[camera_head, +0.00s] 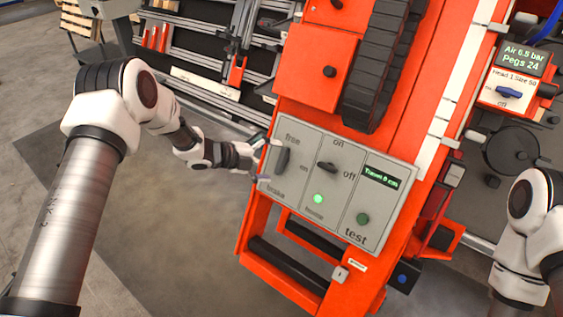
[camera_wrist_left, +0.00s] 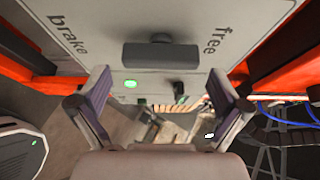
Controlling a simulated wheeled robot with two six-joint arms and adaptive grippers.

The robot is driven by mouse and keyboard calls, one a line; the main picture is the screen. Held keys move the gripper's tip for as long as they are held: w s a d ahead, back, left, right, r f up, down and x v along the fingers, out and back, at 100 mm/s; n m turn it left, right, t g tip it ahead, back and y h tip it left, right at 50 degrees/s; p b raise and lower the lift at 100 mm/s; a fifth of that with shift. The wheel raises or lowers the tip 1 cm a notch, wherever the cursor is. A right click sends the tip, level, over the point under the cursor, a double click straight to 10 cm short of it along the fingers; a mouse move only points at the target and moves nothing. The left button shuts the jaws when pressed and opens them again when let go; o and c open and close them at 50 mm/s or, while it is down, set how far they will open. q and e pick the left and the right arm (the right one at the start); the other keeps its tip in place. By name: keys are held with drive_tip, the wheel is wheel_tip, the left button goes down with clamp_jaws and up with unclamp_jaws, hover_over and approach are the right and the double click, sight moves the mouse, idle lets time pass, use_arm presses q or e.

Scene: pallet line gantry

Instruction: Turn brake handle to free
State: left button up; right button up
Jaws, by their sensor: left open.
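The brake handle (camera_head: 282,160) is a dark bar on the left section of the grey control panel (camera_head: 345,150). The word "free" is printed above it and "brake" below it. In the left wrist view the handle (camera_wrist_left: 161,56) lies lengthwise, with "brake" to its left and "free" to its right. My left gripper (camera_head: 260,160) is open at the panel's left edge, beside the handle. In the left wrist view its fingers (camera_wrist_left: 160,80) are spread wide, with nothing between them; whether they touch the handle cannot be told. My right gripper is out of view.
The panel also has a black on/off switch (camera_head: 326,168), a lit green lamp (camera_head: 318,199), a small display (camera_head: 381,177) and a green test button (camera_head: 362,219). An orange frame (camera_head: 318,65) surrounds it. A tool rack (camera_head: 190,45) stands behind. Open floor (camera_head: 180,240) lies left of the panel.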

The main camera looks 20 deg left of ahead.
use_arm(q)
drive_tip(key=v, duration=0.8)
drive_tip(key=shift+s+a+r, duration=0.1)
drive_tip(key=shift+r, duration=0.05)
